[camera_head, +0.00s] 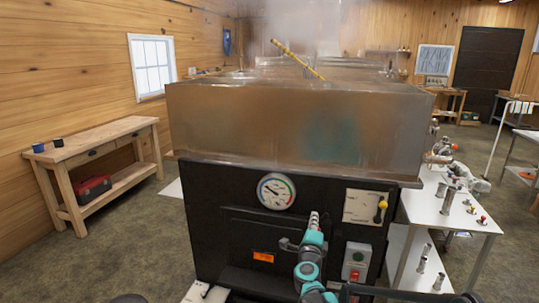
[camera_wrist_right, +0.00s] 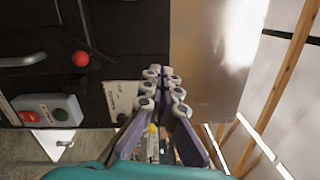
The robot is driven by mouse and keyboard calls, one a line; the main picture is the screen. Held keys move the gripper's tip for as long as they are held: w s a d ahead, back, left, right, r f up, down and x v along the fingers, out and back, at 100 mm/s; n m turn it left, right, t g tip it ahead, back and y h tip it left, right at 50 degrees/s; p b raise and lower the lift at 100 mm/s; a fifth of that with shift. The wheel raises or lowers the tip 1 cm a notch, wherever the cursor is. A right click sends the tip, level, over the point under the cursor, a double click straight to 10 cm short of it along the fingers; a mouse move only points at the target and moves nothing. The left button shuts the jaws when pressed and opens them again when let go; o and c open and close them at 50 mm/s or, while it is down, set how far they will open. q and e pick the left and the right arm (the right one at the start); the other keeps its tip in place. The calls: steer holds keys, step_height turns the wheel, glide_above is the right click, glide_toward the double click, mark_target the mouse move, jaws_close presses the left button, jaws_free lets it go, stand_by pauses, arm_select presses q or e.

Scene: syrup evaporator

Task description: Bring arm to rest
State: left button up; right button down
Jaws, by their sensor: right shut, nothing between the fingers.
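My right arm, teal and grey, rises from the bottom of the head view. Its gripper (camera_head: 314,219) points up in front of the evaporator's black front (camera_head: 230,225), between the round gauge (camera_head: 276,192) and the white switch panel (camera_head: 366,206). In the right wrist view the gripper's fingers (camera_wrist_right: 163,82) are together with nothing held between them. The steel pan (camera_wrist_right: 210,50) shows behind and beside the fingertips. Whether the gripper touches the evaporator I cannot tell. My left gripper is in neither view.
A control box (camera_head: 356,262) with a red button is right of my arm. A white table (camera_head: 435,207) holding several metal fittings stands at right, a wooden bench (camera_head: 100,140) at left. A yellow-striped stick (camera_head: 298,59) leans over the steaming pan.

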steer(key=s+a+r+n+y, duration=0.4)
steer(key=s+r+n+y, duration=0.1)
steer(key=s+r+n, duration=0.15)
steer(key=s+a+f+n+g+y, duration=0.1)
steer(key=s+a+n+g+y, duration=0.2)
steer(key=s+n, duration=0.65)
steer(key=s+d+f+n+g+h, duration=0.1)
steer(key=s+d+f+n+g, duration=0.1)
steer(key=s+f, duration=0.3)
steer(key=s+d+f+n+g+h, duration=0.1)
steer(key=s+d+f+n+g, duration=0.1)
steer(key=s, duration=1)
steer(key=s+d+f+n+g+h, duration=0.1)
steer(key=s+d+f+n+g, duration=0.2)
steer(key=s+f, duration=0.6)
steer(key=shift+d+g+h, duration=0.4)
steer(key=shift+d+g, duration=0.1)
steer(key=shift+d, duration=0.5)
steer(key=shift+w, duration=0.1)
